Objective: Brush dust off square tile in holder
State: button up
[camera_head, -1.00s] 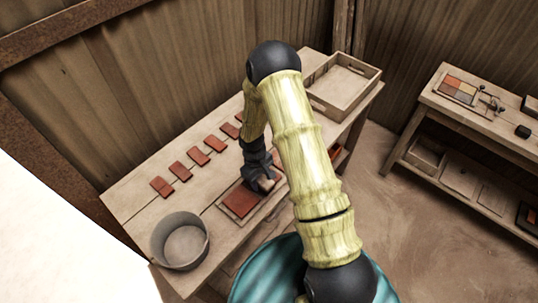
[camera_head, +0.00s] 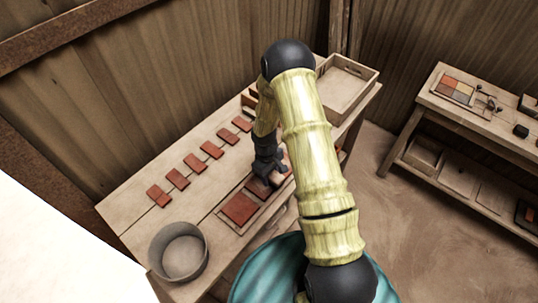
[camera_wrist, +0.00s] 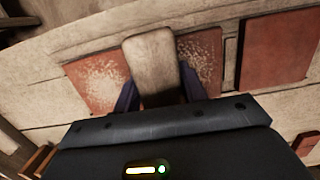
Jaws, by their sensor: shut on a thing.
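My gripper (camera_wrist: 155,95) is shut on a pale, rounded block-like brush (camera_wrist: 152,60), which hangs between its dark fingers. The brush is over a reddish tile surface with pale dust speckles (camera_wrist: 97,80); dusty red also shows on its right side. The brush hides the middle, so I cannot tell whether this is one tile or two, or whether the brush touches it. A darker red tile (camera_wrist: 278,50) without visible dust lies to the right, in a pale frame. In the head view, my gripper (camera_head: 268,178) is over the holder beside the red square tile (camera_head: 240,208).
Several small red tiles (camera_head: 194,162) lie in a row along the back of the wooden table. A round grey bin (camera_head: 180,250) stands at the front left corner. A wooden tray (camera_head: 345,85) is at the far right end. A second bench (camera_head: 480,120) stands right.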

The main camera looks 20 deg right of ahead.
jog(key=r+p, duration=0.1)
jog(key=r, duration=0.1)
jog(key=r+p, duration=0.1)
jog(key=r, duration=0.1)
jog(key=shift+w+d+r+p, duration=0.1)
jog(key=shift+w+d+p, duration=0.1)
jog(key=shift+p, duration=0.1)
jog(key=shift+w+r+p, duration=0.1)
jog(key=shift+r+p, duration=0.4)
jog(key=shift+r, duration=0.2)
jog(key=shift+r+p, duration=0.75)
jog(key=shift+r, duration=0.4)
